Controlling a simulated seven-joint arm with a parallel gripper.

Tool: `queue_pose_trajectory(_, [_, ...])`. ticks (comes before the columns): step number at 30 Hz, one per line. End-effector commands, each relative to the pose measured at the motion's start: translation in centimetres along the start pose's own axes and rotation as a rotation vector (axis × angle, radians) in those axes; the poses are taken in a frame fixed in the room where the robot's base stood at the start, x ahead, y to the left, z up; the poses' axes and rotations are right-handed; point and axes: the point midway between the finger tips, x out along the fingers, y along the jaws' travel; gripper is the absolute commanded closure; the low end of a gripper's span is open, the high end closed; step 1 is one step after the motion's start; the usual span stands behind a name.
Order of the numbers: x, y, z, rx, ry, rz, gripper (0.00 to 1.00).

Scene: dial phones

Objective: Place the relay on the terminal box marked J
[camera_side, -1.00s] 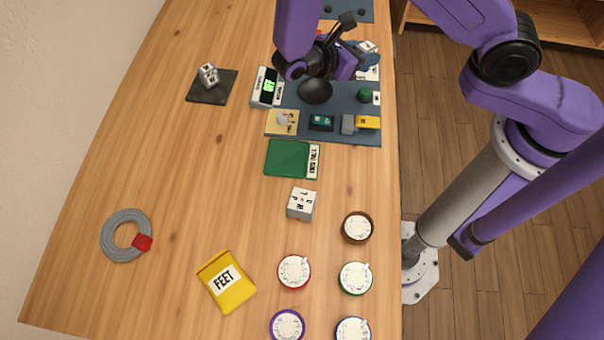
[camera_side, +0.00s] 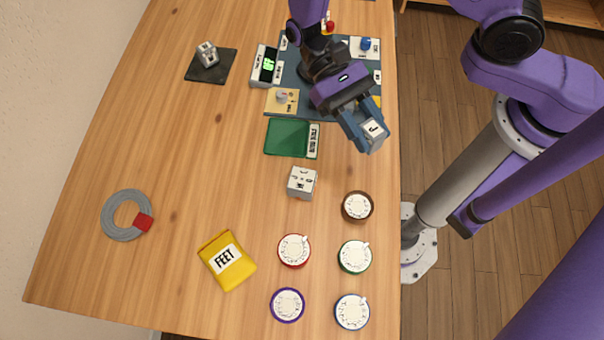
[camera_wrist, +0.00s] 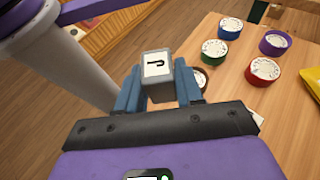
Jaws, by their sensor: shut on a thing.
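My gripper (camera_side: 360,128) is shut on a small grey block (camera_side: 375,132) and holds it near the table's right edge, by the tool mat. A larger pale box (camera_side: 301,182) with dark marks stands on the table, lower left of my gripper. Another pale block (camera_side: 207,54) sits on a dark square pad (camera_side: 222,72) at the upper left. Its marking is too small to read. I cannot tell by looks which item is the relay.
Several round dial pieces with coloured rims stand at the lower right, including a brown one (camera_side: 357,207) and a red one (camera_side: 293,251). The table's left middle is clear.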

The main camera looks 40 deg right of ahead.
Motion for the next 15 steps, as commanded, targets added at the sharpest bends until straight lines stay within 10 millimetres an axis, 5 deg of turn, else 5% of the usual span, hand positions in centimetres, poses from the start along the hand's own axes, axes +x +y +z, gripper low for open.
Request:
queue_pose_trajectory(9, [-1.5,-7.3,0.6,0.179,0.000,-0.433,0.97])
queue_pose_trajectory(15, [-3.0,-9.8,0.4,0.250,0.000,-0.605,0.97])
